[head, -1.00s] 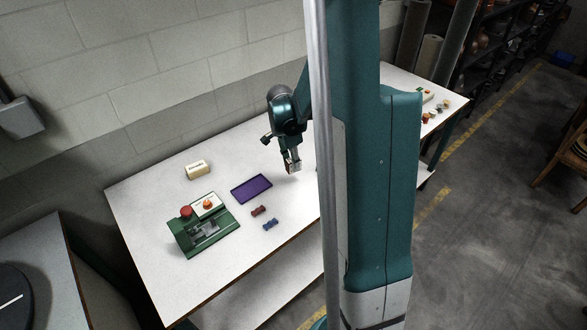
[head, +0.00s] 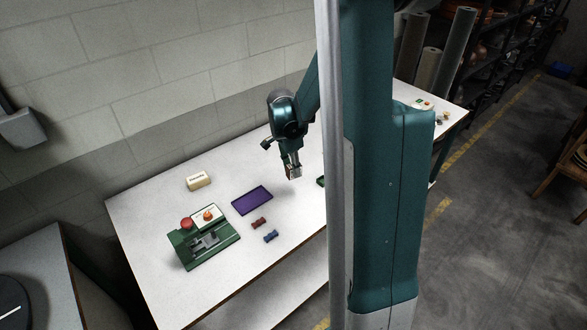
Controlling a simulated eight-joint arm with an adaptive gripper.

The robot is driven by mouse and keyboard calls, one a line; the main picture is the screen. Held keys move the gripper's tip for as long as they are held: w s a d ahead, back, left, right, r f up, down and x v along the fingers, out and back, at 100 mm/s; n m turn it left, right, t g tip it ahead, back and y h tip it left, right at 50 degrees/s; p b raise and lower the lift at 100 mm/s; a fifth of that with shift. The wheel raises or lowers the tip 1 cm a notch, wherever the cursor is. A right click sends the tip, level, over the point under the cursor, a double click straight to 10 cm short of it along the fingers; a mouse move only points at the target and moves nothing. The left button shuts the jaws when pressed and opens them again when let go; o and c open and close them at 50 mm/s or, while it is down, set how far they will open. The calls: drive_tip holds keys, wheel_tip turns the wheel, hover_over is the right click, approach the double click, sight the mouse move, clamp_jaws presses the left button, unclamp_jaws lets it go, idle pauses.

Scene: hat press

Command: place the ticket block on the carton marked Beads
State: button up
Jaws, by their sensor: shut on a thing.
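My gripper (head: 292,172) points down above the far right part of the white table, left of my column. It is shut on a small pale block (head: 295,173), probably the ticket block, held above the table top. The jaws hide part of it. A cream carton (head: 198,180) with dark lettering stands at the back left of the table, apart from my gripper. Its lettering is too small to read, so I cannot tell whether it is the carton marked Beads. Another pale box (head: 423,103) lies on the far right part, its marking also unreadable.
A green press (head: 207,246) with a red knob stands at the table's front left. A purple tray (head: 252,200), a red piece (head: 258,223) and a blue piece (head: 271,236) lie mid-table. A green item (head: 320,182) is partly hidden by my column.

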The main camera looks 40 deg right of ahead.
drive_tip(key=w+a+r+n+p, duration=0.1)
drive_tip(key=w+a+r, duration=0.1)
drive_tip(key=w+a, duration=1.2)
drive_tip(key=w+a+r+n+p, duration=0.1)
drive_tip(key=w+a+r, duration=0.1)
drive_tip(key=w+a, duration=1.2)
drive_tip(key=shift+w+n+p, duration=0.3)
drive_tip(key=shift+w+p, duration=0.1)
drive_tip(key=shift+w, duration=0.6)
hover_over(198, 177)
drive_tip(key=shift+a+f, duration=0.2)
drive_tip(key=shift+f, duration=2.8)
drive_tip(key=shift+f, duration=0.1)
drive_tip(key=shift+f, duration=1.8)
drive_tip(key=shift+f, duration=0.15)
